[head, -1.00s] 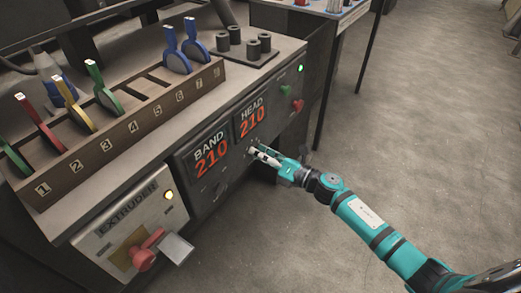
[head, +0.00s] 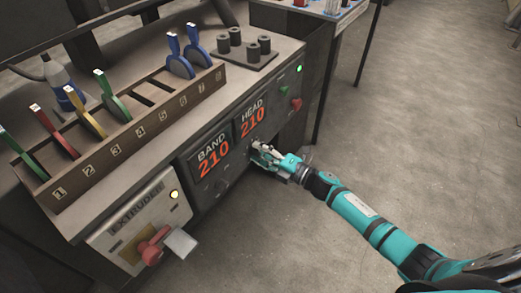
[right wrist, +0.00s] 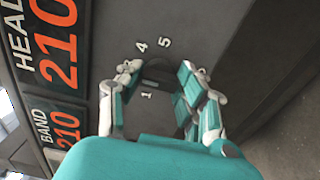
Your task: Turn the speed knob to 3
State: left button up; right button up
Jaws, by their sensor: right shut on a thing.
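The speed knob (right wrist: 156,72) is a small dark knob on the dark front panel, beside the HEAD display. The printed numbers 1, 4 and 5 show around it in the right wrist view; the other marks and its pointer are hidden or too dark to read. My right gripper (right wrist: 158,80) has one finger on each side of the knob and is shut on it. In the head view the right gripper (head: 264,153) covers the knob, below the HEAD display. My left gripper is not in view.
The BAND display (head: 213,159) and HEAD display (head: 250,120) both read 210. A red extruder handle (head: 152,250) sticks out lower left. Green and red buttons (head: 296,104) are at the panel's right. A numbered wooden rack (head: 120,145) holds coloured tools. Open floor lies right.

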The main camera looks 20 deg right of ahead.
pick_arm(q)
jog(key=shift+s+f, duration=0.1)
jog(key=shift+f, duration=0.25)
pick_arm(e)
jog(key=o, duration=1.2)
jog(key=shift+c, duration=0.2)
jog(key=shift+s+d, duration=0.1)
jog(key=v, duration=1.2)
